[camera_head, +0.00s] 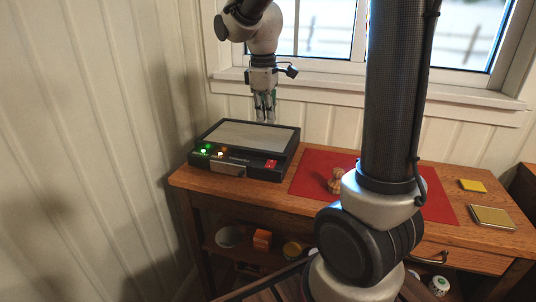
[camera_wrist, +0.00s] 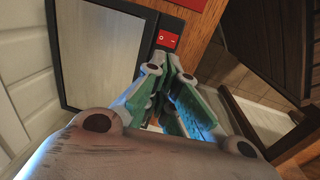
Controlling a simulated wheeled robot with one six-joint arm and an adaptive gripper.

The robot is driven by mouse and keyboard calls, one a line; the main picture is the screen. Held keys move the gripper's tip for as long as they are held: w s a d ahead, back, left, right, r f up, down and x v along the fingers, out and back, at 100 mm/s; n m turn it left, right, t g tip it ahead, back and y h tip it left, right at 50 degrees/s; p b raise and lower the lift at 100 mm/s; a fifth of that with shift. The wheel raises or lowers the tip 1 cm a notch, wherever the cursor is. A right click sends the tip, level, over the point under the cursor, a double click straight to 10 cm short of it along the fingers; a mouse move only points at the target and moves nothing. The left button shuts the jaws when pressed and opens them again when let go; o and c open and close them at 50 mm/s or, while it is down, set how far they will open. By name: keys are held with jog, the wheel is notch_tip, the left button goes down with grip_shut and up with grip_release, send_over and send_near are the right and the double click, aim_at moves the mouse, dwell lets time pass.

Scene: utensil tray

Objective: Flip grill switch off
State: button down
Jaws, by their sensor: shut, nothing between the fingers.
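The grill (camera_head: 250,135) is a black box with a grey top plate at the left of the wooden table. Its red rocker switch (camera_head: 270,163) sits at the right end of the sloped front panel. The switch also shows in the wrist view (camera_wrist: 167,40), just beyond my fingertips, with white marks on it.
A red mat (camera_head: 308,172) with a small brown object (camera_head: 335,181) lies right of the grill, partly hidden by my arm. A yellow sponge-like block (camera_head: 473,185) and a framed tile (camera_head: 493,216) lie at the far right. The wall and window stand behind.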

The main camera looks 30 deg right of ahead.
aim_at(268, 161)
jog(key=f, duration=0.4)
jog(key=d+f, duration=0.1)
jog(key=f, duration=0.4)
jog(key=w+f, duration=0.1)
jog(key=f, duration=0.4)
jog(key=shift+w+d, duration=0.1)
jog(key=shift+d, duration=0.05)
jog(key=shift+d+f, duration=0.1)
jog(key=shift+f, duration=0.15)
